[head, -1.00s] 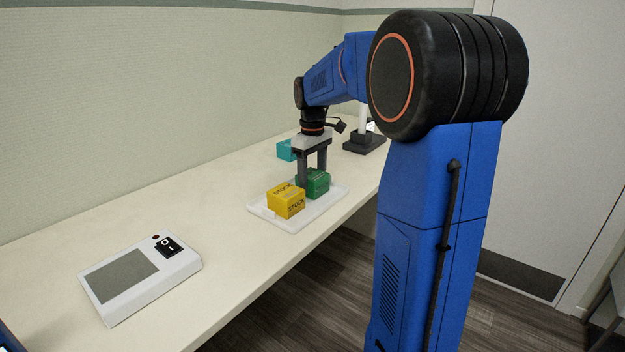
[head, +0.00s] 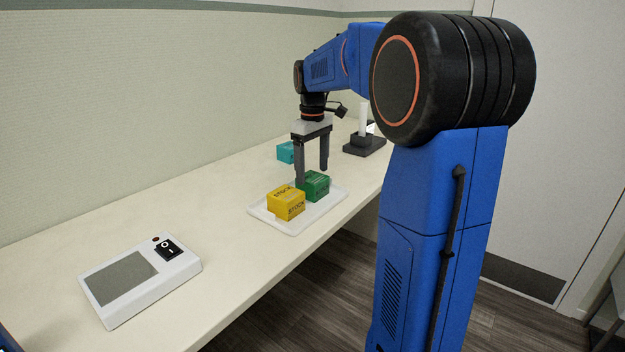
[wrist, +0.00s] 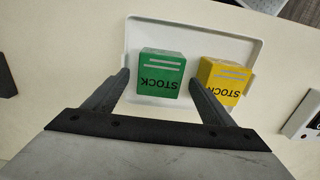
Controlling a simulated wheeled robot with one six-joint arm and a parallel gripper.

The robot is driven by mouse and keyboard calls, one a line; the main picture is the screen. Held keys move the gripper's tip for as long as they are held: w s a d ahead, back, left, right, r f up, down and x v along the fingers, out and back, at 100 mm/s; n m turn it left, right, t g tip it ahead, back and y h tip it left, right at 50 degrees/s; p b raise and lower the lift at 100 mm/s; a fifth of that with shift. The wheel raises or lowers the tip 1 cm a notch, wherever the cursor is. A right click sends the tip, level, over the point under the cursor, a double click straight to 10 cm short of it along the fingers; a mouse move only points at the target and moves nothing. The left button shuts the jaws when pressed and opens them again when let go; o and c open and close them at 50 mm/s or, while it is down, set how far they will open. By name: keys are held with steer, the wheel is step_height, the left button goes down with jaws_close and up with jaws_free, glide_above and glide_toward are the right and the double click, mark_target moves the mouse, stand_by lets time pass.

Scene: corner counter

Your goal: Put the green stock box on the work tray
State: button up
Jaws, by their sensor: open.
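The green stock box (head: 315,185) sits on the white work tray (head: 296,226), toward its far side in the head view. The yellow stock box (head: 287,203) is beside it on the same tray. In the wrist view the green box (wrist: 161,74) and the yellow box (wrist: 223,82) stand a little apart inside the tray rim (wrist: 195,27). My gripper (head: 312,176) is open and empty, just above and beside the green box. In the wrist view its fingers (wrist: 160,80) are spread wider than the green box, with their tips near its sides.
A teal box (head: 286,152) stands on the counter behind the tray. A black stand with a white cylinder (head: 364,143) is farther back to the right. A white device with a grey screen (head: 140,278) lies at front left. The counter between it and the tray is clear.

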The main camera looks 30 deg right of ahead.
mark_target(312, 177)
step_height(312, 177, up, 7)
steer(key=s+a+f+m+t, duration=0.1)
steer(key=s+a+f, duration=0.1)
steer(key=s+a, duration=0.4)
steer(key=s+a+f+m+t, duration=0.15)
steer(key=s+a, duration=0.25)
steer(key=s, duration=0.5)
steer(key=s+a+f+t, duration=0.1)
steer(key=s+a+f, duration=0.2)
steer(key=s+f, duration=0.3)
steer(key=s+a+f+m+t, duration=0.1)
steer(key=s+a+f, duration=0.2)
steer(key=s+f, duration=0.4)
steer(key=shift+s, duration=1.15)
steer(key=shift+m, duration=0.25)
